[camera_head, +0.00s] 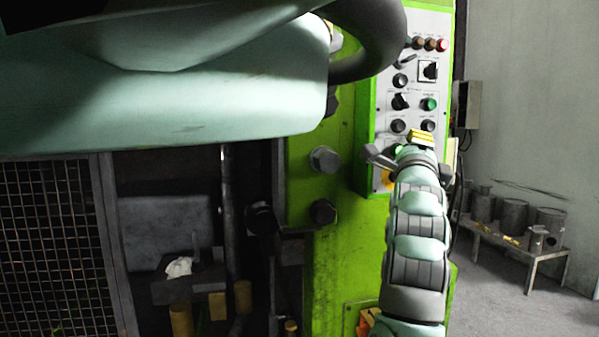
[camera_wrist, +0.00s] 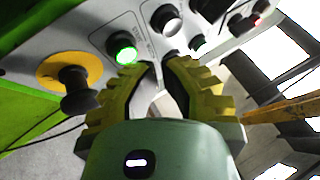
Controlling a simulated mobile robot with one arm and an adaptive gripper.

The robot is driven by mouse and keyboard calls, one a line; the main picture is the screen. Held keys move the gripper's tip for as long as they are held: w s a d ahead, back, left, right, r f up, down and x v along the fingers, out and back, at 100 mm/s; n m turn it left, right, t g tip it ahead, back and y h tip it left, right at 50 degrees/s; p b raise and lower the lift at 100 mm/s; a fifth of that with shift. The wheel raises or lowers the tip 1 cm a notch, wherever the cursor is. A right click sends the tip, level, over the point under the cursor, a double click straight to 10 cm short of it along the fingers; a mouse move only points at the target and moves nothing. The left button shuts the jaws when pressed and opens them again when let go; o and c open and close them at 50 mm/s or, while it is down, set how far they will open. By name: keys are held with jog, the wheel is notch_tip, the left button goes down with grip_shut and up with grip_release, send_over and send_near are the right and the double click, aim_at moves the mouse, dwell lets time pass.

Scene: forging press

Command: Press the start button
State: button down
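The control panel (camera_head: 412,75) fills the top of the wrist view and stands upright at the right of the green machine in the head view. A lit green push button (camera_wrist: 122,50) sits on the panel, just above and left of my gripper's tips. A second green-lit control (camera_wrist: 199,42) is to their upper right. I cannot read which label says start. The head view shows a green button (camera_head: 429,104) above my gripper. My gripper (camera_wrist: 158,64) has yellow ridged fingers, with a narrow gap between them and nothing held. It is close to the panel; contact with a button does not show.
A black mushroom knob on a yellow disc (camera_wrist: 76,80) is left of my gripper. A dark knob (camera_wrist: 167,20) is above it. Large bolts (camera_head: 324,159) project from the green frame (camera_head: 340,225). A low bench (camera_head: 531,258) with metal cylinders stands at the right.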

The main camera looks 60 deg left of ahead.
jog(key=shift+w+a+b, duration=0.1)
jog(key=shift+a+b, duration=0.1)
jog(key=shift+b, duration=0.35)
jog(key=shift+w+a+b, duration=0.2)
jog(key=shift+a+b, duration=0.2)
jog(key=shift+b, duration=0.35)
dwell(1.0)
jog(key=shift+d, duration=0.1)
jog(key=shift+s+d+b, duration=0.4)
jog(key=shift+d+b, duration=0.25)
jog(key=shift+d, duration=0.1)
jog(key=shift+s+d+b, duration=0.3)
jog(key=shift+d+b, duration=0.2)
jog(key=shift+d, duration=0.25)
jog(key=shift+s+d+b, duration=0.35)
jog(key=shift+d+b, duration=0.15)
jog(key=shift+d, duration=0.2)
jog(key=shift+s+d+b, duration=0.3)
jog(key=shift+d+b, duration=0.2)
jog(key=shift+d, duration=0.25)
